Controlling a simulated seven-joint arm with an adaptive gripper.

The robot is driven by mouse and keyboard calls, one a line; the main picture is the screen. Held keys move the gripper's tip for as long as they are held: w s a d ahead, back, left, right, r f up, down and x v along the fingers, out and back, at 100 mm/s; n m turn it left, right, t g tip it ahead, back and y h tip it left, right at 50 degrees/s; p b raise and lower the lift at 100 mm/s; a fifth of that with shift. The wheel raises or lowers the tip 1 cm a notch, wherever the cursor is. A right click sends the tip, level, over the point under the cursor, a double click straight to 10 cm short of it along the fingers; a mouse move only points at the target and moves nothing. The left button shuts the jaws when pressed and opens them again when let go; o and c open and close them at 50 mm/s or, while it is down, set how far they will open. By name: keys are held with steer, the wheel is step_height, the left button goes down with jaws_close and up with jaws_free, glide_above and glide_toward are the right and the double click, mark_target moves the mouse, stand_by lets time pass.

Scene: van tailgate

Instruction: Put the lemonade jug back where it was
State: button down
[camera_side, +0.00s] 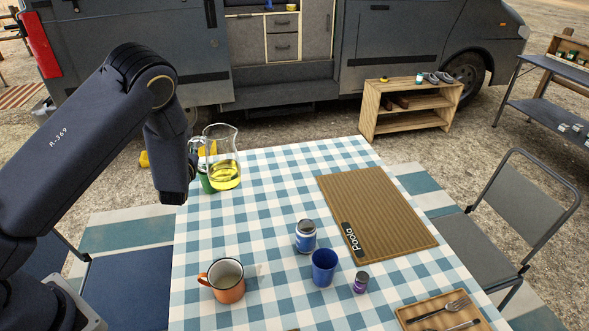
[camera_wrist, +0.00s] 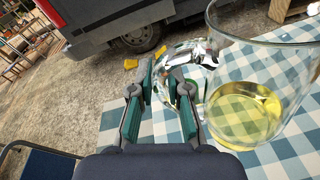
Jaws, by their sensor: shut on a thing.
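The lemonade jug (camera_side: 222,160) is clear glass with yellow liquid low in it. It is near the far left corner of the checked table and looks about upright in the side view. In the wrist view the jug (camera_wrist: 245,110) fills the right side, with its handle toward my fingers. My gripper (camera_wrist: 167,75) is shut on the handle. In the side view my wrist hides most of the gripper. I cannot tell whether the jug's base touches the cloth.
A green thing (camera_side: 205,184) is partly hidden behind the jug. A brown mat (camera_side: 375,215) lies right of centre. A lidded jar (camera_side: 305,237), blue cup (camera_side: 324,267), small purple-labelled jar (camera_side: 361,282) and orange mug (camera_side: 227,282) stand nearer. The cloth between jug and mat is clear.

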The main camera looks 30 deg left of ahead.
mark_target(225, 188)
steer(key=w+d+m+h, duration=0.1)
steer(key=d, duration=0.1)
steer(key=w+d+m+t+h, duration=0.1)
steer(key=d, duration=0.2)
steer(key=w+d+m+t+h, duration=0.1)
steer(key=d, duration=0.1)
steer(key=shift+w+d+r+h, duration=0.1)
steer(key=shift+w+d+h, duration=0.1)
steer(key=shift+d+h, duration=0.15)
steer(key=shift+d+f, duration=0.1)
steer(key=shift+f, duration=6.5)
steer(key=c, duration=1.1)
jaws_free()
steer(key=shift+f, duration=0.1)
steer(key=shift+c, duration=0.2)
